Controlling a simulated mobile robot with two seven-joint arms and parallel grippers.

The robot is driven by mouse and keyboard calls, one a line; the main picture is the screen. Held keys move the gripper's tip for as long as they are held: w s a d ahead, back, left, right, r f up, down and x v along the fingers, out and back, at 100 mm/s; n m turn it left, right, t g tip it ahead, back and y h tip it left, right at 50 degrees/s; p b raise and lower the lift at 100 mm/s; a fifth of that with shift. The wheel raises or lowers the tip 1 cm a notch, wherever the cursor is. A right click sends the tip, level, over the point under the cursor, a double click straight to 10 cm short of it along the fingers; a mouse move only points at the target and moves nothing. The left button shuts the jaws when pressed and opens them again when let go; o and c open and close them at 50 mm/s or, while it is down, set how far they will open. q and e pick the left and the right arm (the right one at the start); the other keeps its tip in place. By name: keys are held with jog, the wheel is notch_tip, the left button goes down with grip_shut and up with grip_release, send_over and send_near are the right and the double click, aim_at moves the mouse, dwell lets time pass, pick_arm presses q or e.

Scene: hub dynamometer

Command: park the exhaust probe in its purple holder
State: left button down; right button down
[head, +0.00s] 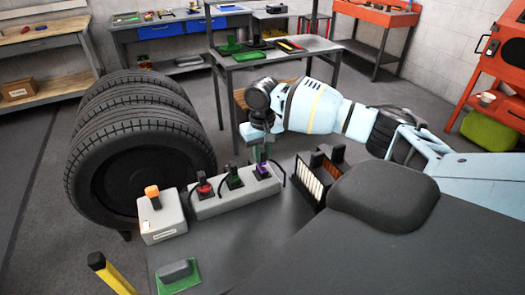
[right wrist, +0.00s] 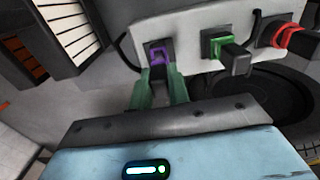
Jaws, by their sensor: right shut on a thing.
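A light grey block (head: 225,201) on the dark bench carries red, green and purple holders in a row. The purple holder (head: 264,171) is at its right end; it also shows in the right wrist view (right wrist: 160,53). My right gripper (head: 262,154) comes down from above at the purple holder. Its green fingers are shut on a dark handle, which looks like the exhaust probe (right wrist: 161,74). The probe's dark end meets the purple holder; how deep it sits is hidden. My left gripper is out of view.
Dark plugs stand in the green holder (head: 233,180) and red holder (head: 204,188). A grey box with an orange knob (head: 152,193) stands at left. Black slotted racks (head: 318,180) stand close at right.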

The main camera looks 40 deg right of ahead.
jog(key=shift+f, duration=0.65)
dwell(0.3)
jog(key=c, duration=1.3)
grip_release()
jog(key=shift+o, duration=0.2)
notch_tip(320, 180, up, 8)
jog(key=shift+f, duration=0.1)
jog(key=shift+s, duration=0.1)
